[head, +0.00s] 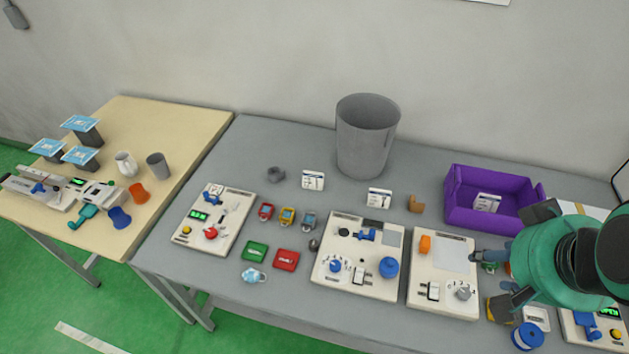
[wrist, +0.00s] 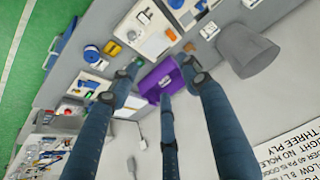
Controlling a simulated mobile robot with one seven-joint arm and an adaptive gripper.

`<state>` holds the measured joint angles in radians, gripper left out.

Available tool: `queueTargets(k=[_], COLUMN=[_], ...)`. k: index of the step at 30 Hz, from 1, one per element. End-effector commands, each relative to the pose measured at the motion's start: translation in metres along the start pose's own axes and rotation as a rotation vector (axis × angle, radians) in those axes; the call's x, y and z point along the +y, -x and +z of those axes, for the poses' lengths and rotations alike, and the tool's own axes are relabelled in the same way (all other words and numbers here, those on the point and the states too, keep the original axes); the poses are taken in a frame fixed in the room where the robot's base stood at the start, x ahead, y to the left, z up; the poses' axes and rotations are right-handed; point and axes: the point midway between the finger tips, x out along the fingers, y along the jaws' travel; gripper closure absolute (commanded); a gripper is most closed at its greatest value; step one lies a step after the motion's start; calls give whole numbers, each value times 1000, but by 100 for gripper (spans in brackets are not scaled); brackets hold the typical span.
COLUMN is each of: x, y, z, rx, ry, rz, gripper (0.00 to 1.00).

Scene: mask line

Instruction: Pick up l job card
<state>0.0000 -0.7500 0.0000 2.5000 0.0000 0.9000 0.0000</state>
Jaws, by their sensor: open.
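Three white cards with dark print show in the head view. One card (head: 313,180) stands on the grey table left of the bucket's front, another card (head: 379,197) stands in front of the bucket, and a third card (head: 487,202) is inside the purple bin (head: 462,213). The print is too small to tell which is the l job card. My gripper (head: 488,281) is open and empty at the right of the table, apart from all three cards. In the wrist view its spread fingers (wrist: 164,78) frame the purple bin (wrist: 150,82).
A grey bucket (head: 366,140) stands at the table's back. Several device panels line the front, including one panel (head: 443,275) beside my gripper. A blue spool (head: 527,336) is near the front edge. A wooden table (head: 190,118) stands at left.

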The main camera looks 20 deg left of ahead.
Motion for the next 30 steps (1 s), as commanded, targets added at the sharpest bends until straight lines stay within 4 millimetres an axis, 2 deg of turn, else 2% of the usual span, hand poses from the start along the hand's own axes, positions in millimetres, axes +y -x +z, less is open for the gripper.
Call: queueTargets(k=[12,17,23,30], x=[0,-2,-8,-23], y=[0,1,2,-1], z=[0,-6,-30,-80], rx=[0,-4,-22,-57], ry=[1,14,66,177], rz=[0,-2,-11,-31], gripper=[50,50,50,50])
